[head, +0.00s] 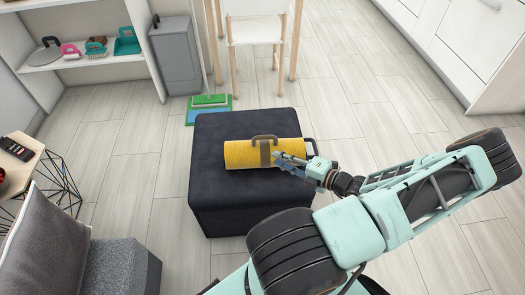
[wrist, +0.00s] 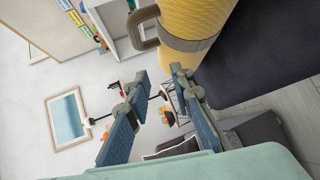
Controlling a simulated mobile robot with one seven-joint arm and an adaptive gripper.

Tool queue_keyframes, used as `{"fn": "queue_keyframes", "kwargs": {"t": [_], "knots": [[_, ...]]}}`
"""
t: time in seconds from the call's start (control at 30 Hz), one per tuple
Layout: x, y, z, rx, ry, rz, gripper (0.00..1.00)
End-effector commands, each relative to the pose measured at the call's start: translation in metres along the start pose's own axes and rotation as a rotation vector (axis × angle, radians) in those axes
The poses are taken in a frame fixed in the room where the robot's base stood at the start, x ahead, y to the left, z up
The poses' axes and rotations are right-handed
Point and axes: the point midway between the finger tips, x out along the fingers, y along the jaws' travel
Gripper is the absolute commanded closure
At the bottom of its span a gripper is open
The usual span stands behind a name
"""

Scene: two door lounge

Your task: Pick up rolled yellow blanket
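The rolled yellow blanket (head: 240,155) lies on its side across the dark navy ottoman (head: 215,192), with a grey-brown strap around its middle and a handle on its far side. My gripper (head: 283,159) is at the blanket's right half, close to the strap, its fingers overlapping the roll in the head view. In the wrist view the blanket (wrist: 192,18) and its handle (wrist: 145,28) are at the top, just beyond the fingertips. The gripper (wrist: 160,84) is open there, with nothing between its fingers. Whether a finger touches the roll is unclear.
A grey bin (head: 176,56) is at the back left. A grey sofa (head: 112,268) and a wire side table (head: 18,165) are at the left. Floor is clear at the right.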

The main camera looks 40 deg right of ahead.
Motion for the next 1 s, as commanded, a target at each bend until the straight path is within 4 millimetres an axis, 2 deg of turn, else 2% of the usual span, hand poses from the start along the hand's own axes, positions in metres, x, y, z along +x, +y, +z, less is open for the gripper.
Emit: {"fn": "queue_keyframes", "kwargs": {"t": [0.1, 0.27, 0.5, 0.77, 1.0], "knots": [[-0.008, 0.009, 0.018, 0.087, -0.088, 0.073, 0.79], [-0.006, 0.014, 0.029, 0.130, -0.129, 0.113, 0.79], [0.031, 0.018, 0.034, 0.131, -0.129, 0.114, 0.79], [0.052, 0.021, 0.037, 0.130, -0.129, 0.113, 0.79], [0.086, 0.025, 0.042, 0.130, -0.128, 0.113, 0.79]]}}
